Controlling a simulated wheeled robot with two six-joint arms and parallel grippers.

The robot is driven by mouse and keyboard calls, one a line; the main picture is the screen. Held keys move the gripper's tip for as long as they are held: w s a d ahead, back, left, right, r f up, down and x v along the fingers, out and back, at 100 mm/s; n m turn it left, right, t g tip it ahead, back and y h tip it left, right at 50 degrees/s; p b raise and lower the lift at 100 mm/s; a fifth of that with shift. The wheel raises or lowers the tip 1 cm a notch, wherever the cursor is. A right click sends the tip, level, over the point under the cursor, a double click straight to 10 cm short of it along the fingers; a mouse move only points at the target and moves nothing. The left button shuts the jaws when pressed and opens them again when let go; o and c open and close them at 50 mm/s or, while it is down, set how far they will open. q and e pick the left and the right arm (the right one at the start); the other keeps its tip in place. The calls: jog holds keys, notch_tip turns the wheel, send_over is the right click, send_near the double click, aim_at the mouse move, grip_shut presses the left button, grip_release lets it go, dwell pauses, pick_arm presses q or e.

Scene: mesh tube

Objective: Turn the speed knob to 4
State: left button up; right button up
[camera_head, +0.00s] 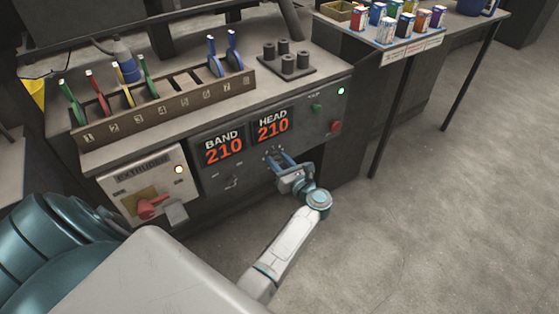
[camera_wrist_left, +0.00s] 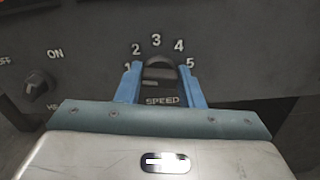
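The speed knob (camera_wrist_left: 160,74) is a dark round knob on the dark front panel, below an arc of the numbers 1 to 5 and above the word SPEED. In the left wrist view the two blue fingers of my left gripper (camera_wrist_left: 160,82) stand on either side of it. I cannot tell whether both fingers touch it. A pale bar shows low on the knob, but its pointing direction is unclear. In the head view my left gripper (camera_head: 279,161) is at the panel below the HEAD 210 display, and its fingers partly hide the knob. My right gripper is not in view.
Another knob (camera_wrist_left: 36,86) marked ON is at the left in the wrist view. A red rotary switch (camera_head: 152,207) is on the extruder panel (camera_head: 120,180). Red BAND (camera_head: 223,149) and HEAD (camera_head: 272,126) displays sit above. Open floor (camera_head: 440,220) lies at right.

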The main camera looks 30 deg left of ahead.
pick_arm(q)
jog(key=c, duration=0.3)
